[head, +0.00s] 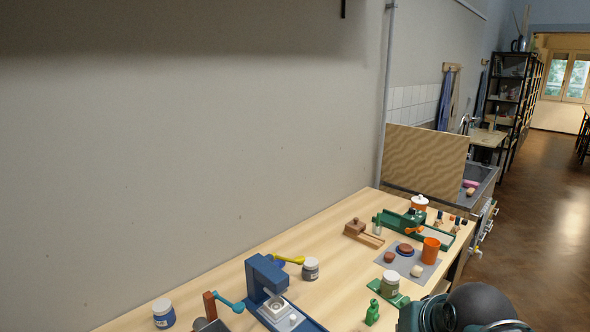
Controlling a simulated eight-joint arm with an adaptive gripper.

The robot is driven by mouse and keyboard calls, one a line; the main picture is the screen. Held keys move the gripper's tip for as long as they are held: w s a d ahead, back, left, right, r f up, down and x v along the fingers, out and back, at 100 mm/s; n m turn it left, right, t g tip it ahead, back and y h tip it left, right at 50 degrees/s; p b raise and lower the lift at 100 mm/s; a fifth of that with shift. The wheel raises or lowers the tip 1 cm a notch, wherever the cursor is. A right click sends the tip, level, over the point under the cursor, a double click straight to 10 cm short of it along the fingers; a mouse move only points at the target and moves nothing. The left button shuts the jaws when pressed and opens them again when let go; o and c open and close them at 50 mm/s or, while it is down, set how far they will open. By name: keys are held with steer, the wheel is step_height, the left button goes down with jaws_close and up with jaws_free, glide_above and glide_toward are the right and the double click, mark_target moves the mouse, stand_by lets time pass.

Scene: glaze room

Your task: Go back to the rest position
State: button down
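My gripper is not in view, so its fingers and anything in them are hidden from me. A dark rounded part with dark green pieces shows at the bottom right edge and looks like part of my arm. It is in front of the near side of the wooden workbench (335,270). No marked rest position shows in the head view.
A blue press (262,278), yellow-handled tool (288,260) and lidded jars (310,269) stand on the bench. To the right are a grey mat (408,269), an orange cup (430,250), a green tool (398,220) and a wooden block (355,227). A wall runs behind.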

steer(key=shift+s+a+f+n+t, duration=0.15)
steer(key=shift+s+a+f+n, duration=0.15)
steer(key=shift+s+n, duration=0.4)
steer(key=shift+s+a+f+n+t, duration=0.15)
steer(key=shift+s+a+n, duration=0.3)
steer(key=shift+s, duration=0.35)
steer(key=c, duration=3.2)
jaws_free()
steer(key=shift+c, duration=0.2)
